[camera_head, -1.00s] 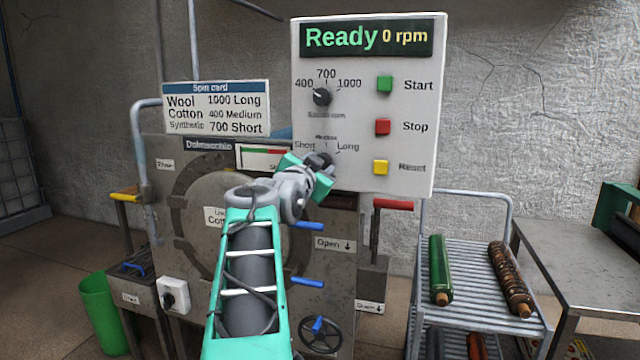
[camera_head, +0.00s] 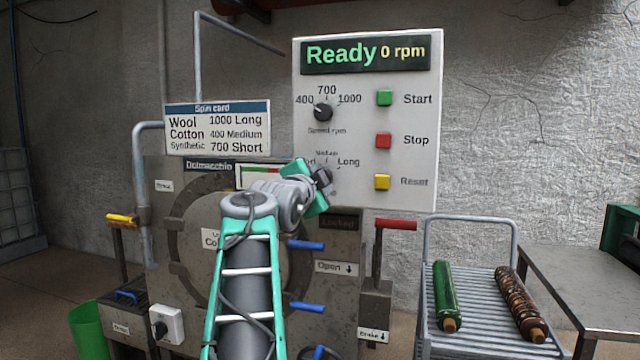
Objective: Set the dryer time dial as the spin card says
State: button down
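The white control panel (camera_head: 415,120) shows "Ready" and "0 rpm". Its upper speed dial (camera_head: 322,112) is black, marked 400, 700 and 1000. The lower time dial (camera_head: 323,178) is dark and mostly hidden by my gripper (camera_head: 312,187); "Long" shows at its right, and its pointer cannot be read. My gripper's green parts lie just left of and around this dial; finger opening and contact are unclear. The spin card (camera_head: 217,129) reads Wool 1000 Long, Cotton 400 Medium, Synthetic 700 Short.
Green Start (camera_head: 384,97), red Stop (camera_head: 383,140) and yellow Reset (camera_head: 382,182) buttons line the panel's right side. A red-handled lever (camera_head: 395,225) and blue handles (camera_head: 306,245) stand below. A trolley (camera_head: 470,270) with rolls is at right.

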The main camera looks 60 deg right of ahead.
jog(key=c, duration=0.9)
grip_release()
jog(key=s+a, duration=0.1)
jog(key=a, duration=0.6)
jog(key=shift+a, duration=0.35)
jog(key=shift+s, duration=0.1)
